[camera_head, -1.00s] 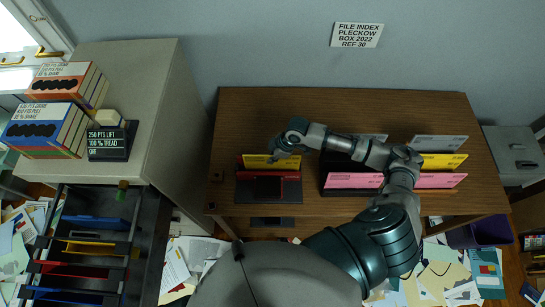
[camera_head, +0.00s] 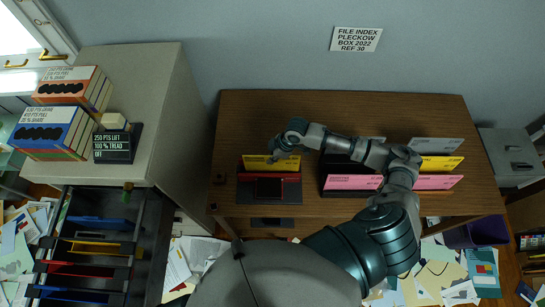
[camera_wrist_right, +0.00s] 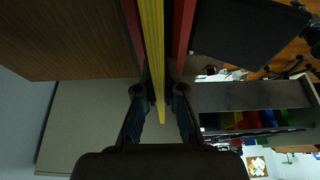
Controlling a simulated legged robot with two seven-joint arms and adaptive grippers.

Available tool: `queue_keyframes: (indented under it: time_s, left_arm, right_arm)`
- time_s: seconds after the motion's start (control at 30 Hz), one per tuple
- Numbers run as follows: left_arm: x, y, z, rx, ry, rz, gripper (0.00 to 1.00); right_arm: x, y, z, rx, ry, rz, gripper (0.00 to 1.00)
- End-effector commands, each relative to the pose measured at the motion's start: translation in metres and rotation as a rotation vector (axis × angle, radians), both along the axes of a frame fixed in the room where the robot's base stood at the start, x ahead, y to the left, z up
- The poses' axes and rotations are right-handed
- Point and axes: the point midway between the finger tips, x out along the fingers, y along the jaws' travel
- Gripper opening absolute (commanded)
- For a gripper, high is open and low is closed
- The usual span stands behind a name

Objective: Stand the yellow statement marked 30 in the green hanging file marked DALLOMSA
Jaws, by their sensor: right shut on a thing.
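A yellow statement (camera_head: 257,162) stands upright in a black and red holder (camera_head: 270,198) at the left of the brown desk. My right gripper (camera_head: 283,152) is shut on its upper edge. In the right wrist view the yellow statement (camera_wrist_right: 152,40) runs between the fingers (camera_wrist_right: 158,98), with red panels on both sides. Its number is too small to read. The open drawer (camera_head: 138,250) at lower left has hanging files: blue (camera_head: 100,222), yellow (camera_head: 95,247) and red (camera_head: 80,270) show. I cannot make out a green file or the DALLOMSA label. My left gripper is not in view.
Pink (camera_head: 352,182), yellow (camera_head: 440,163) and grey (camera_head: 436,144) sheets stand in racks on the desk under and beside my right arm. A cabinet (camera_head: 157,110) with boxes stands left of the desk. Papers litter the floor.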

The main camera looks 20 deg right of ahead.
Motion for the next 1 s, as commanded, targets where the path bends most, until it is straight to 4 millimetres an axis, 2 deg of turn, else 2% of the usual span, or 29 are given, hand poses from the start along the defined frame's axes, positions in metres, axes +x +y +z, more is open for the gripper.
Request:
queue_keyframes:
  time_s: [0.67,0.9,1.0]
  left_arm:
    - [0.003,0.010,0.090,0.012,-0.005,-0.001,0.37]
    - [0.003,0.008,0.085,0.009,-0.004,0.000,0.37]
    - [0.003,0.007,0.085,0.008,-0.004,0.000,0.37]
  right_arm:
    - [0.001,-0.002,0.085,0.002,-0.001,0.000,0.00]
    - [0.001,-0.002,0.105,0.002,-0.002,0.001,0.00]
    - [0.000,-0.001,0.107,0.001,0.000,0.000,0.00]
